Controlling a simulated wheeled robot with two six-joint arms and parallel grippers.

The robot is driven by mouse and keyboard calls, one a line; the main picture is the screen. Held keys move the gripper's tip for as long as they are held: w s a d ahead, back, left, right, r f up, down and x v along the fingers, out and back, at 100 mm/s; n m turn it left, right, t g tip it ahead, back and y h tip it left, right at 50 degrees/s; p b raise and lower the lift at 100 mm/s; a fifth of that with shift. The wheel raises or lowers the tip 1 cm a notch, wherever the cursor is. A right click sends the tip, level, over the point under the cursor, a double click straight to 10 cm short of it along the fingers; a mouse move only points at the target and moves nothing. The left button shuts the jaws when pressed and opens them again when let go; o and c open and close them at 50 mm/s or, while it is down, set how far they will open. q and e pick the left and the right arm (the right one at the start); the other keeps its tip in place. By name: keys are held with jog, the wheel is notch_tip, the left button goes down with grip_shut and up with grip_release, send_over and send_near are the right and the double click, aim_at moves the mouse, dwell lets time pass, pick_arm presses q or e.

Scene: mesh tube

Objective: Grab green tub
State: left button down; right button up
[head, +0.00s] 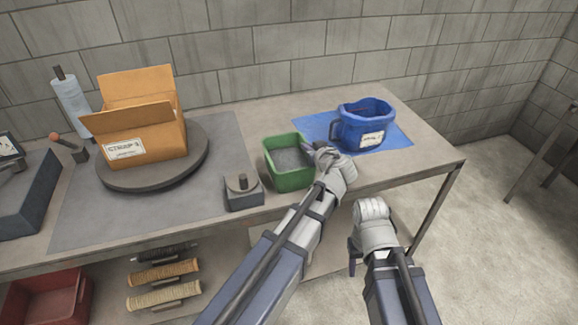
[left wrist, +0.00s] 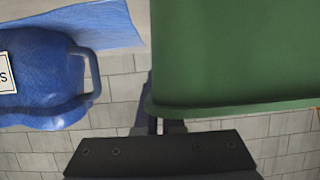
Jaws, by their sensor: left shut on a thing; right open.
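The green tub (head: 290,178) is upright near the front edge of the table, with a grey inside. I cannot tell whether it touches the tabletop. My left gripper (head: 313,152) is shut on the right wall of the tub, near its rim; its arm hides part of that side. In the left wrist view the green tub (left wrist: 235,50) fills the upper right, close to the dark gripper part below it. My right gripper (head: 355,256) is open and empty, in front of the table's front edge, right of and below the tub.
A blue labelled container with a handle (head: 351,132) stands on a blue sheet (head: 394,136) to the right; it also shows in the left wrist view (left wrist: 40,80). A small grey block with a knob (head: 243,194) is left of the tub. An open cardboard box (head: 158,139) stands on a round turntable (head: 190,165).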

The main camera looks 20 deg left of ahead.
pick_arm(q)
jog(key=shift+r+p, duration=0.3)
notch_tip(320, 180, up, 10)
jog(key=p, duration=0.9)
jog(key=shift+f, duration=0.25)
